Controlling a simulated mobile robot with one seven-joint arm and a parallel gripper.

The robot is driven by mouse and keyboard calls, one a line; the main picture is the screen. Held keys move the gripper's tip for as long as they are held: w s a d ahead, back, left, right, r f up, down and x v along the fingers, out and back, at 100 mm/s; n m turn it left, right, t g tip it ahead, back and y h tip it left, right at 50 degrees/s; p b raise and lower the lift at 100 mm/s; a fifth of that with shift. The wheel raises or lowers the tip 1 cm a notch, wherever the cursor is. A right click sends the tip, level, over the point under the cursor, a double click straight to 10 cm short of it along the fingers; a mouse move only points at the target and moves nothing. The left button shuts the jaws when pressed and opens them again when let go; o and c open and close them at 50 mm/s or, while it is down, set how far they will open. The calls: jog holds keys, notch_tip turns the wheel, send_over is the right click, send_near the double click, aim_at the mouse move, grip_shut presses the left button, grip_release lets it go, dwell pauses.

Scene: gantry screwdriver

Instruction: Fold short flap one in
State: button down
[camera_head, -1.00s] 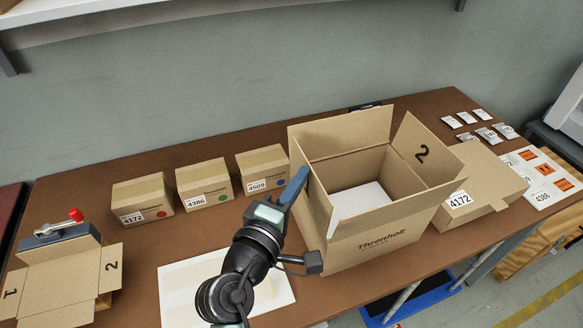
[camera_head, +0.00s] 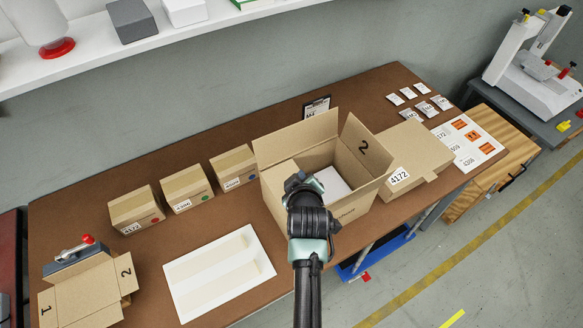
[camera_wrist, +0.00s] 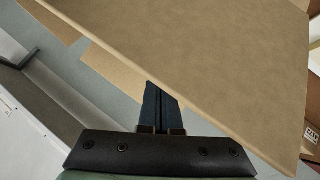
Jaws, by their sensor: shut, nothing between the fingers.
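The large open carton (camera_head: 297,138) stands on the brown table, with its back flap upright. Its right short flap (camera_head: 362,149), marked 2, stands up. My arm covers the carton's front left, so I cannot make out a flap marked 1 there. My gripper (camera_wrist: 162,105) is at the carton's left front; its fingers are hidden in the head view. In the wrist view the blue fingers are shut together and empty. A broad cardboard panel (camera_wrist: 200,60) lies across the view and hides the fingertips; whether they touch it I cannot tell. A white item (camera_head: 333,183) lies inside.
A flat carton labelled 4172 (camera_head: 413,152) lies right of the large carton. Three small closed boxes (camera_head: 183,187) stand to the left. A white tray (camera_head: 190,310) lies front left. A small open carton with flaps 1 and 2 (camera_head: 85,293) is at far left.

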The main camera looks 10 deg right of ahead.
jog(key=d+f+y+b, duration=0.1)
jog(key=d+f+m+g+y+b, duration=0.1)
jog(key=shift+w+f+m+y, duration=0.3)
jog(key=shift+w, duration=0.1)
jog(key=shift+d+f+m+g+y+b, duration=0.2)
jog(key=shift+m+y+b, duration=0.1)
jog(key=shift+y, duration=0.25)
jog(key=shift+d+f+m+g+y+b, duration=0.1)
jog(key=shift+f+m+g+y+b, duration=0.15)
jog(key=shift+y, duration=0.3)
jog(key=shift+a, duration=0.1)
jog(key=shift+r, duration=0.15)
